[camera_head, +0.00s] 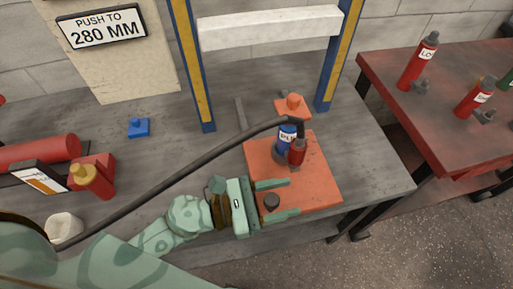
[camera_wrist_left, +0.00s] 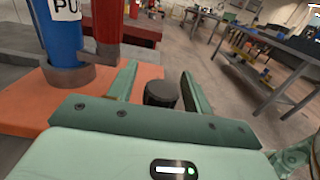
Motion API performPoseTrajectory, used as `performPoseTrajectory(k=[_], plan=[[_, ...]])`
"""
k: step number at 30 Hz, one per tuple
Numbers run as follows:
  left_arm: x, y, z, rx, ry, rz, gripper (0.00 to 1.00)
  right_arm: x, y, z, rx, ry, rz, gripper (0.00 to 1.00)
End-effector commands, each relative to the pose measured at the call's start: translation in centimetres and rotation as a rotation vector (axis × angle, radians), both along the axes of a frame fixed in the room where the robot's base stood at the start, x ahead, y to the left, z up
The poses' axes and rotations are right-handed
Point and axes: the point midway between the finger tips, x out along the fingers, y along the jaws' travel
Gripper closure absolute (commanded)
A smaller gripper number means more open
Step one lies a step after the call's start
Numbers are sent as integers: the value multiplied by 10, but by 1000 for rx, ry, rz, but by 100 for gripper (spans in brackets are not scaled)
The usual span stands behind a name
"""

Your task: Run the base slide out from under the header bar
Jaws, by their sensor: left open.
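The base slide is an orange plate (camera_head: 318,186) lying on the grey bench near its front edge. It bears a blue cylinder (camera_head: 285,145) and a red cylinder (camera_head: 297,151); both also show in the left wrist view. A black knob (camera_head: 271,201) stands on the plate's near left part. The white header bar (camera_head: 270,28) spans two blue-and-yellow posts behind the plate. My left gripper (camera_head: 291,198) is open, with its fingers on either side of the knob; in the left wrist view the knob (camera_wrist_left: 160,93) sits between them. Contact cannot be told. My right gripper is not in view.
A dark hose (camera_head: 180,178) runs from the cylinders across the bench to the lower left. A blue block (camera_head: 139,127) and red parts (camera_head: 97,170) lie to the left. A red table (camera_head: 450,120) with bottles stands at the right, across a gap.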

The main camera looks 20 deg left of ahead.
Motion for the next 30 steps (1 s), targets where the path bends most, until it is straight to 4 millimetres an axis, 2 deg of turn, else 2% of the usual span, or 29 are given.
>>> performPoseTrajectory(k=[8, 11, 22, 27, 30], plan=[[-5, 7, -2, 1, 3, 1, 50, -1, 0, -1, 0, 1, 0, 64], [-15, 22, -3, 2, 5, 0, 50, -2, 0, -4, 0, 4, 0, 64], [-70, 103, -1, 2, 5, 2, 50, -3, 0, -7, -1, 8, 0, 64], [-85, 126, 0, 1, 3, 1, 50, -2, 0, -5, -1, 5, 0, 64], [-90, 133, 0, 2, 1, 1, 50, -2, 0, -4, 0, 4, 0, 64]])
